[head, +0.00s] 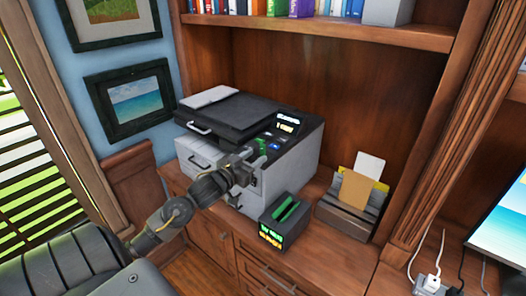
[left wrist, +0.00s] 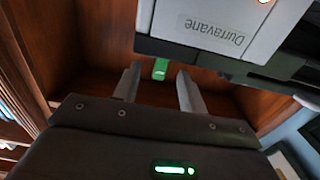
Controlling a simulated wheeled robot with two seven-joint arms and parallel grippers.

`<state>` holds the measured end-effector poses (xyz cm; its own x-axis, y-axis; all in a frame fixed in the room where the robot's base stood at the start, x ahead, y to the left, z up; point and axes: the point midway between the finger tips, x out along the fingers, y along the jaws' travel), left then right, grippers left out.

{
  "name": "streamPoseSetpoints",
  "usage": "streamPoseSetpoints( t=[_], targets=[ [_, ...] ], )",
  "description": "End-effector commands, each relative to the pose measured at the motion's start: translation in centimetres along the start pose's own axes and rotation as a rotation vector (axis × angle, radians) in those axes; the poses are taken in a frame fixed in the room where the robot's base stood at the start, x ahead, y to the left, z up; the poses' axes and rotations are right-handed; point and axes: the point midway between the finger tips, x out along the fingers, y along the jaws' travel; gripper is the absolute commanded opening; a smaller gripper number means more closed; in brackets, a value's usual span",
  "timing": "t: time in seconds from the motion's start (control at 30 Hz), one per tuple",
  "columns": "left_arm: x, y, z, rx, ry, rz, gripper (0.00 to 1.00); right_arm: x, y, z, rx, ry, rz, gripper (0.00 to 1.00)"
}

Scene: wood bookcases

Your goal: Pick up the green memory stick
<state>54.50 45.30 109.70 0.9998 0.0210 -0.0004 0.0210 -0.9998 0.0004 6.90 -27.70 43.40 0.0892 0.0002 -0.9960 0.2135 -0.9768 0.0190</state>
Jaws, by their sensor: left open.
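The green memory stick (left wrist: 160,69) shows in the left wrist view as a small upright green piece with a pale mark, at the dark edge of the printer. In the head view a green piece (head: 261,147) at the printer's control panel, just beyond my fingers, appears to be it. My left gripper (head: 252,161) is open and empty in front of the printer's panel side. In the left wrist view its two fingers (left wrist: 158,80) point toward the stick, which shows between the tips; I cannot tell the remaining gap. My right gripper is not in view.
The printer (head: 225,115) stands on the wooden cabinet top (head: 335,262). Close by on the right is a dark box (head: 285,235) with a lit display and green top piece. A letter holder (head: 345,215) stands farther right. A bookshelf (head: 320,28) runs above.

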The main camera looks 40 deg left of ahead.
Motion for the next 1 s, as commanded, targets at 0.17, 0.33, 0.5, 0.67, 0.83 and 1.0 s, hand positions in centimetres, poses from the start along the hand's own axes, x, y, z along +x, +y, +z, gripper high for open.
streamPoseSetpoints(
  t=[0.17, 0.33, 0.5, 0.67, 0.83, 1.0],
  targets=[
    [0.4, 0.0, -0.1, 0.0, 0.0, -0.001, 0.42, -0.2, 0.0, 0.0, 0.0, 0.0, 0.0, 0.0],
    [2.6, -0.2, -0.7, -0.001, 0.0, -0.002, 0.42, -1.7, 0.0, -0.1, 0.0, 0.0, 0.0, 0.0],
    [4.8, -0.2, -0.4, -0.002, 0.0, -0.002, 0.42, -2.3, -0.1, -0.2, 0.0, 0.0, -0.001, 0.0],
    [5.4, -0.2, -0.2, 0.0, -0.001, -0.001, 0.42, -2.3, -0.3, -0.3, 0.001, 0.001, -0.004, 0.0],
    [5.3, -0.2, -0.2, 0.0, -0.001, -0.001, 0.41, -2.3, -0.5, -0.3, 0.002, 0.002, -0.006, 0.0],
    [5.3, -0.2, -0.2, 0.0, -0.001, -0.001, 0.18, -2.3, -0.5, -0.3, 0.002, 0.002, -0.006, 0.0]
  ],
)
